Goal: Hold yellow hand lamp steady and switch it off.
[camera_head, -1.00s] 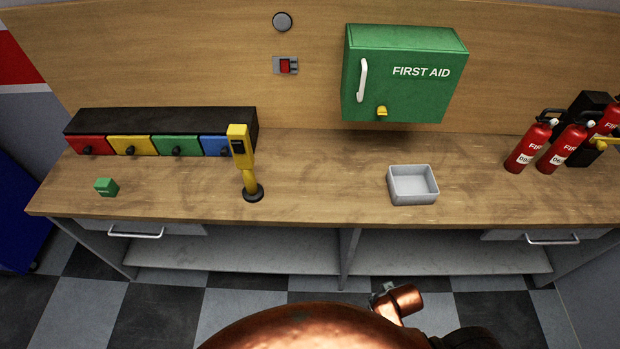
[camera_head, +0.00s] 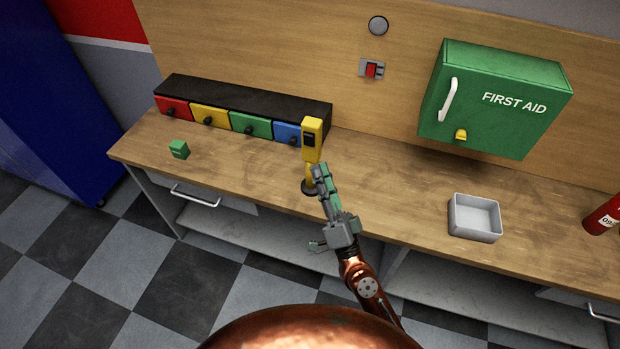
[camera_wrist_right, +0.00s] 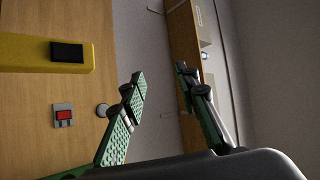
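The yellow hand lamp (camera_head: 312,140) stands upright on the workbench, with a dark patch on its upper body and a round dark base (camera_head: 308,187). My right gripper (camera_head: 322,172) is in front of its lower stem in the head view and partly hides the stem and base. In the right wrist view the lamp's yellow body (camera_wrist_right: 25,53), with its dark patch (camera_wrist_right: 67,52), lies left of the fingers, not between them. The right gripper's fingers (camera_wrist_right: 160,72) are apart with nothing between them. I cannot tell whether they touch the lamp. My left gripper is not in view.
Behind the lamp is a row of coloured drawers (camera_head: 250,124). A green cube (camera_head: 179,149) lies to the left, a grey tray (camera_head: 474,218) to the right. A first aid cabinet (camera_head: 520,125) and a red switch (camera_head: 371,70) are on the back panel.

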